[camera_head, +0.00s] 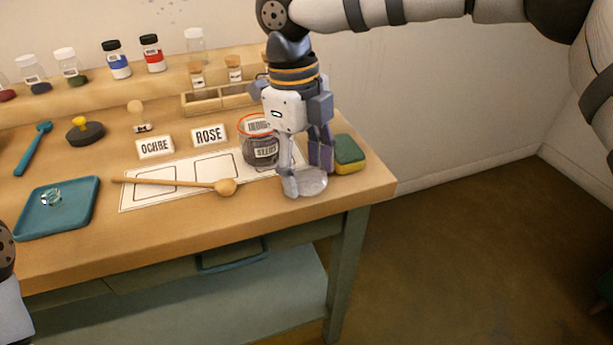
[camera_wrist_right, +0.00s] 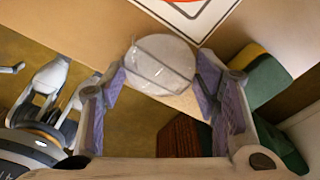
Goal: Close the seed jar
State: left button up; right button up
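The seed jar (camera_head: 262,151) is a clear jar of dark seeds with a SEEDS label and an orange-red ring at its uncovered mouth. It stands upright at the right end of the white mat. A clear round lid (camera_head: 313,183) is low at the table's front right corner, and it also shows in the right wrist view (camera_wrist_right: 160,64). My right gripper (camera_head: 305,179) points down with its fingers spread on both sides of the lid; I cannot make out firm contact. My left gripper (camera_wrist_right: 62,88) shows in the right wrist view, its fingers apart and empty.
A green and yellow sponge (camera_head: 349,154) lies close to the right of my right gripper. A wooden spoon (camera_head: 190,186) lies across the mat. OCHRE (camera_head: 155,147) and ROSE (camera_head: 209,135) cards stand behind it. A teal tray (camera_head: 80,214) is at the left.

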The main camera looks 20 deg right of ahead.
jog(key=shift+r, duration=0.1)
notch_tip(320, 180, up, 2)
jog(key=shift+r, duration=0.25)
pick_arm(q)
jog(key=shift+w+r+t+p, duration=0.4)
jog(key=shift+w+r+p, duration=0.45)
jog(key=shift+w+r, duration=0.25)
pick_arm(e)
jog(key=s+a+r, duration=0.9)
jog(key=a+r, duration=0.1)
jog(key=a, duration=0.1)
jog(key=shift+r, duration=0.15)
